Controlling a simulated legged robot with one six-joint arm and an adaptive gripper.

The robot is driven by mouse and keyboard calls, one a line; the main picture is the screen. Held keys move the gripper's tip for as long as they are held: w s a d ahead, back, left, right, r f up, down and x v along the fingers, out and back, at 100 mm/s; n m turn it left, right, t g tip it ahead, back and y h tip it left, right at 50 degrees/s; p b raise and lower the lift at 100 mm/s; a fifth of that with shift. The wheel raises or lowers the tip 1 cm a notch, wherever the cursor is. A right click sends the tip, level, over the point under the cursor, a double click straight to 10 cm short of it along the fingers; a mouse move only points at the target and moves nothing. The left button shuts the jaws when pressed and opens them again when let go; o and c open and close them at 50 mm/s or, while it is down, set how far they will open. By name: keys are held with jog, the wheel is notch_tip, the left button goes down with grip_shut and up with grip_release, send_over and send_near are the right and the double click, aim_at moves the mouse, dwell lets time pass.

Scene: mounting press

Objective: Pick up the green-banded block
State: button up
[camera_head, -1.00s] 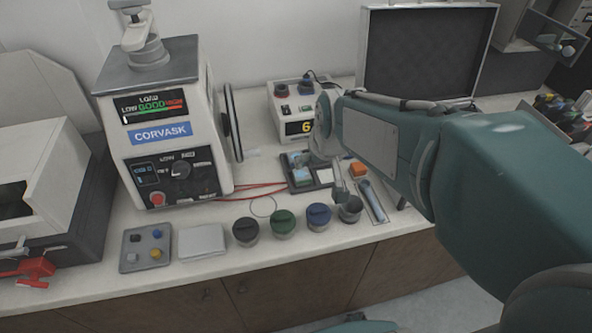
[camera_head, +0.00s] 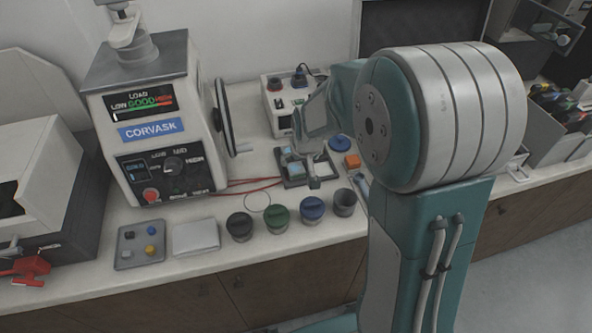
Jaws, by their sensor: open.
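No block with a clear green band can be made out. A small dark tray (camera_head: 298,182) in mid-counter holds light blue-topped blocks (camera_head: 292,168); any band on them is too small to tell.
The Corvask press (camera_head: 158,130) stands left, a small meter box (camera_head: 283,100) behind. My arm hides the counter at right.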

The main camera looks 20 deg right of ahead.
aim_at(295, 168)
jog(key=x, duration=0.5)
jog(key=shift+w+a+f, duration=0.1)
jog(key=shift+a+f, duration=0.25)
jog(key=shift+d, duration=0.1)
jog(key=c, duration=1.4)
